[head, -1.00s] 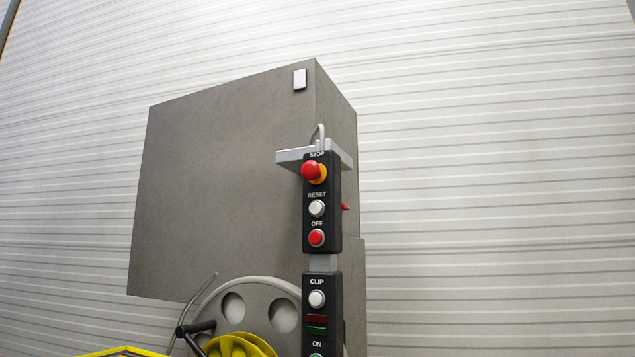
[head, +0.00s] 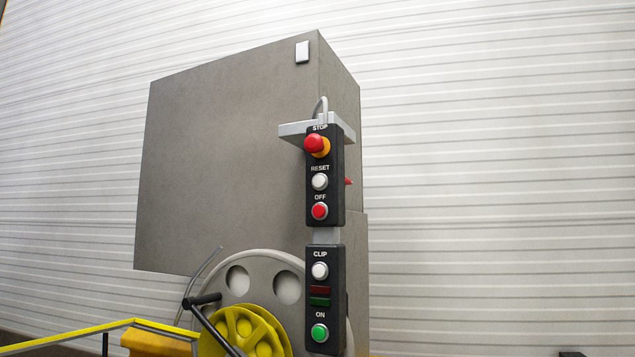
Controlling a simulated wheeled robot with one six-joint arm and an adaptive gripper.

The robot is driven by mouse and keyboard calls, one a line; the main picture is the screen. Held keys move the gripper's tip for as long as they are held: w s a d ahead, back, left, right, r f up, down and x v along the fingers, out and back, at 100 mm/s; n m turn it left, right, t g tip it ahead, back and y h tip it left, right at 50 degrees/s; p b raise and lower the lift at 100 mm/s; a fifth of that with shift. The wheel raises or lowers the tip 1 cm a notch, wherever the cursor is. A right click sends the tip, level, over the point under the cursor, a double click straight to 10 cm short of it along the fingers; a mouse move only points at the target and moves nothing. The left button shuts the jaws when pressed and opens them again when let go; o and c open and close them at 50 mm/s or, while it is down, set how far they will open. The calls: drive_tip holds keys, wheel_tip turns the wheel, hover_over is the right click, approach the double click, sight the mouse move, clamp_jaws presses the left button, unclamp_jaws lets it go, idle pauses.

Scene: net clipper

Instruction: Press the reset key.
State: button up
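The reset key (head: 320,181) is a white round button under the label RESET on the upper black control box (head: 342,205). The red mushroom STOP button (head: 315,143) with a yellow collar sits above it, and the red OFF button (head: 320,211) sits below it. A lower black box (head: 339,285) carries a white CLIP button (head: 320,271), a dark red and a green indicator, and a green ON button (head: 320,333). Nothing covers the reset key. My gripper does not show in the head view.
The control boxes hang in front of a large grey machine cabinet (head: 225,170). A grey wheel (head: 262,268) with a yellow hand wheel (head: 245,325) and a dark crank stand at the lower left. A yellow rail (head: 80,332) runs along the bottom left. A pale ribbed wall (head: 500,150) is behind.

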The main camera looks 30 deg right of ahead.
clamp_jaws()
idle(1.0)
